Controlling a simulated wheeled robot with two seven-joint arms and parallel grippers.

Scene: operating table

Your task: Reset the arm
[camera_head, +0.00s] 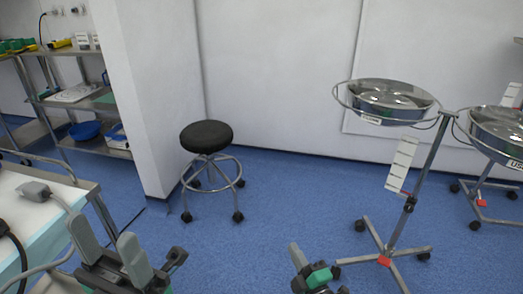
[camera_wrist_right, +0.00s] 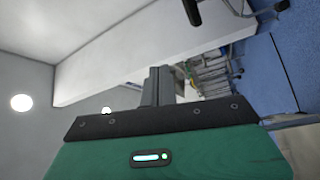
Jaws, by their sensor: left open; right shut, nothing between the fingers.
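My left gripper (camera_head: 110,248) is at the bottom left of the head view, beside the table edge. Its two grey fingers stand apart with nothing between them. My right gripper (camera_head: 298,256) is at the bottom centre of the head view, over the blue floor. Its fingers are together and it holds nothing. In the right wrist view the closed fingers (camera_wrist_right: 158,84) point away from the green gripper body, toward the wall and the room beyond.
A table (camera_head: 15,207) with a grey cabled device (camera_head: 35,192) is at the left. A black stool (camera_head: 206,137) stands behind. Steel basins on wheeled stands (camera_head: 392,103) are at the right. Shelving (camera_head: 60,100) is at the back left. Floor between stool and stands is clear.

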